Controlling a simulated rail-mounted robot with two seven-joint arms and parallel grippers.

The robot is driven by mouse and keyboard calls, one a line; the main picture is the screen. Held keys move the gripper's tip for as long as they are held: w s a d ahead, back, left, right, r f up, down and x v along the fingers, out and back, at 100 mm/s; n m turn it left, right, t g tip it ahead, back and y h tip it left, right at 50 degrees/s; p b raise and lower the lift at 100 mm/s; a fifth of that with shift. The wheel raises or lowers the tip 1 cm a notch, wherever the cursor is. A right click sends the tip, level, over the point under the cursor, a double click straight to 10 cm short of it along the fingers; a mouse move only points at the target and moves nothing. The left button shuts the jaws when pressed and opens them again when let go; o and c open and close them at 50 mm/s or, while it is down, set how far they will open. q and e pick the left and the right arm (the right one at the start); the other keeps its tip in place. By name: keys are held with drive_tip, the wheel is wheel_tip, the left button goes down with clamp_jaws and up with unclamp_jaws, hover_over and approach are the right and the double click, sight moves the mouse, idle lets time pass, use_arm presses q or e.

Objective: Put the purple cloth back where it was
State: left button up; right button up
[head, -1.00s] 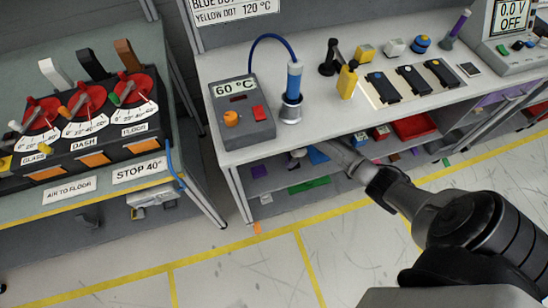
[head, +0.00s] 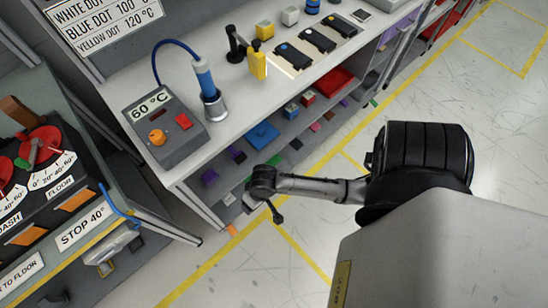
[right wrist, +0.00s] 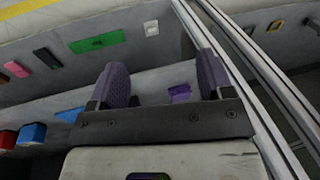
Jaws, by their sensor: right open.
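My right gripper (right wrist: 162,65) is open, its two dark purple-grey fingers spread apart in the right wrist view. A small purple piece (right wrist: 180,93), which looks like the cloth, shows between the fingers; I see no contact. In the head view, the end of my right arm hangs by the front of the lower shelf, its fingers not clear. There a purple piece (head: 210,178) lies at the shelf's left end, and a darker purple piece (head: 237,155) lies further back. I cannot tell for sure which is the cloth. My left gripper is not in view.
The lower shelf also holds a blue piece (head: 262,134), a red tray (head: 334,82) and small boxes. A green piece (right wrist: 97,42) and a white piece (right wrist: 152,28) show in the right wrist view. The workbench top (head: 240,110) overhangs the shelf. The floor in front looks clear.

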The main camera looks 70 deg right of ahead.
drive_tip(key=s+a+r+n+t+h, duration=0.1)
drive_tip(key=s+a+r+n, duration=0.2)
drive_tip(key=s+r+n, duration=0.4)
wheel_tip(320, 180, up, 3)
drive_tip(key=shift+s+a+r+t, duration=0.1)
drive_tip(key=shift+s+a+t, duration=0.15)
drive_tip(key=shift+t, duration=0.05)
